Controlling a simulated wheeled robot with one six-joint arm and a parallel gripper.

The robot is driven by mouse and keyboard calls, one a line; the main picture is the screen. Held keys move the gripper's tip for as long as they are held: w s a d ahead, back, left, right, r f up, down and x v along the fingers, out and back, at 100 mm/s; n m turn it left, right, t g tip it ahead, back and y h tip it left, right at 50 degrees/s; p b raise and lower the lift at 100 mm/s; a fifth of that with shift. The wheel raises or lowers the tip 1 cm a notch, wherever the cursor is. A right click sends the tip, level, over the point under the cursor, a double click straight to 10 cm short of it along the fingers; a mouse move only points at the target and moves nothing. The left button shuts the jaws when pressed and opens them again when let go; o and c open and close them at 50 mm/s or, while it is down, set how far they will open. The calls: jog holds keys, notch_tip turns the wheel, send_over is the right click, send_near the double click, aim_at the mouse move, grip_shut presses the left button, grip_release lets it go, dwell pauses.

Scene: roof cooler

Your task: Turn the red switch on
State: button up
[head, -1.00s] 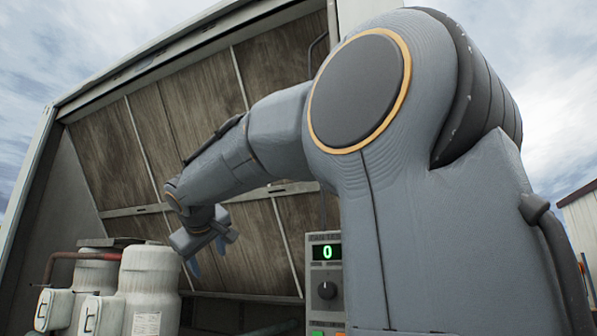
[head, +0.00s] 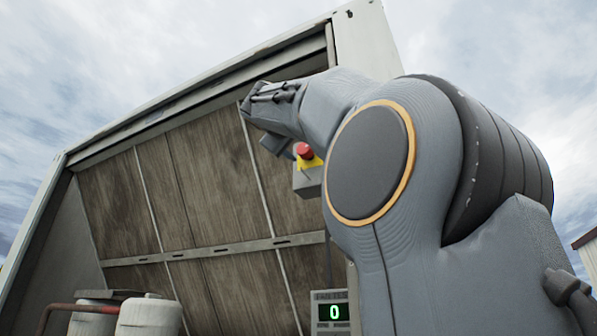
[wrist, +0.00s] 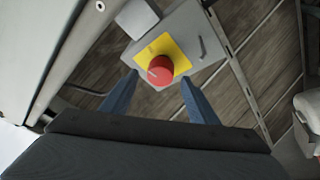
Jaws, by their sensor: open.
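The red switch is a round red knob (head: 304,150) on a yellow plate (head: 310,163), set on a grey box (head: 308,183) high on the unit's right side. In the wrist view the red knob (wrist: 160,70) sits on the yellow plate (wrist: 180,52), with a light mark on its face. My gripper (wrist: 158,79) is open, its two blue fingers pointing at the box, one on each side of the knob in the picture. The fingers look apart from the knob; the exact gap is unclear. My arm hides part of the box in the head view.
A panel with a green "0" display (head: 333,312) is below the box. White tanks (head: 150,318) stand at lower left. Brown slatted panels (head: 200,190) fill the back. A pale metal frame edge (wrist: 85,60) runs close at left in the wrist view.

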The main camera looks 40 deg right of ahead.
aim_at(303, 148)
jog(key=shift+p+x, duration=0.9)
jog(key=shift+x, duration=1.15)
jog(key=c, duration=1)
